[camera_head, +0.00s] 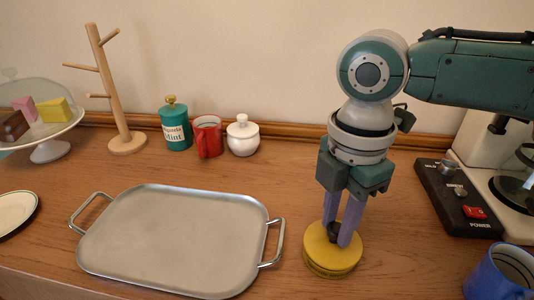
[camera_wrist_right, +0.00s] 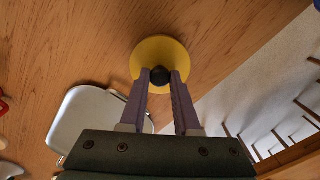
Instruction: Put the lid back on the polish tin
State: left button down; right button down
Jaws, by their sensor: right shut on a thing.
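The round yellow lid (camera_head: 318,243) has a small black knob (camera_wrist_right: 160,76) at its centre. My right gripper (camera_head: 340,236) points down and is shut on the knob, with a finger on each side. The yellow polish tin (camera_head: 333,269) shows as a band directly below the lid, on the wooden top. Lid and tin look lined up, but I cannot tell whether the lid is fully seated. In the right wrist view the yellow lid (camera_wrist_right: 155,48) hides the tin. My left gripper is not in view.
A metal tray (camera_head: 180,240) with handles lies left of the tin. A coffee machine (camera_head: 460,200) and a blue mug (camera_head: 490,279) stand at right. A green canister (camera_head: 176,132), red mug (camera_head: 208,140), white sugar pot (camera_head: 243,140) and wooden mug tree (camera_head: 110,85) stand behind.

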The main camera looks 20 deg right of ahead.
jog(key=shift+f+p, duration=0.15)
jog(key=shift+p, duration=0.65)
dwell(1.7)
jog(key=c, duration=0.6)
grip_release()
jog(key=shift+o, duration=0.2)
jog(key=shift+o, duration=0.3)
jog(key=o, duration=0.4)
notch_tip(320, 180, up, 7)
jog(key=p, duration=0.7)
jog(key=shift+p, duration=0.4)
